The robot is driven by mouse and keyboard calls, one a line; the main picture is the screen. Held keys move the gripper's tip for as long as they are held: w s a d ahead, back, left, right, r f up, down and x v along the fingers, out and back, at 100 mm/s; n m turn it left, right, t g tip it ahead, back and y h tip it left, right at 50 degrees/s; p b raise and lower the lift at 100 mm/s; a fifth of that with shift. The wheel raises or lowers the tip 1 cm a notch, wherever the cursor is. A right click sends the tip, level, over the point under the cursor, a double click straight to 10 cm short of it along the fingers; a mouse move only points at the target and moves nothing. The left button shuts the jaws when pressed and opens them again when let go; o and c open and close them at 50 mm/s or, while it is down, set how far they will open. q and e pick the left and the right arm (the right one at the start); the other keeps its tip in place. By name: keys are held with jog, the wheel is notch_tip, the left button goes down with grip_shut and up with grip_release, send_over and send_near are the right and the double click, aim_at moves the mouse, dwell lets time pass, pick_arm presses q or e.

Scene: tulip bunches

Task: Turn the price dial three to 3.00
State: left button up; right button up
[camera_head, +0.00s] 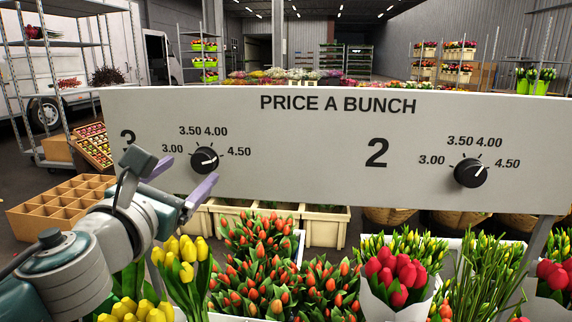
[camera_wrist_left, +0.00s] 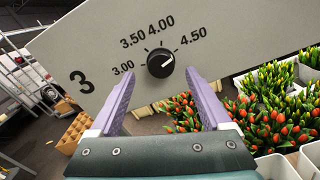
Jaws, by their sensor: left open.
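Price dial three (camera_head: 205,160) is a round black knob on the white price board (camera_head: 330,190), right of the large "3". It also shows in the left wrist view (camera_wrist_left: 160,62), where its white pointer line aims up and right, close to the 4.50 mark. The 3.00 mark is at the dial's left. My left gripper (camera_head: 184,178) is open, with purple fingers in front of the board, just left of and below the dial in the head view. In the wrist view the dial is beyond the gap between the fingertips (camera_wrist_left: 158,82), with nothing between them. My right gripper is out of view.
Price dial two (camera_head: 470,173) is farther right on the same board. Yellow tulips (camera_head: 182,265), orange tulips (camera_head: 262,255) and red tulips (camera_head: 396,272) stand below the board. A divided cardboard box (camera_head: 62,203) lies at the left. A metal post (camera_head: 538,245) is at the right.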

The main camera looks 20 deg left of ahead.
aim_at(201, 162)
pick_arm(q)
jog(key=shift+b+x, duration=0.3)
jog(key=shift+x, duration=1.8)
jog(key=shift+c, duration=0.3)
grip_shut()
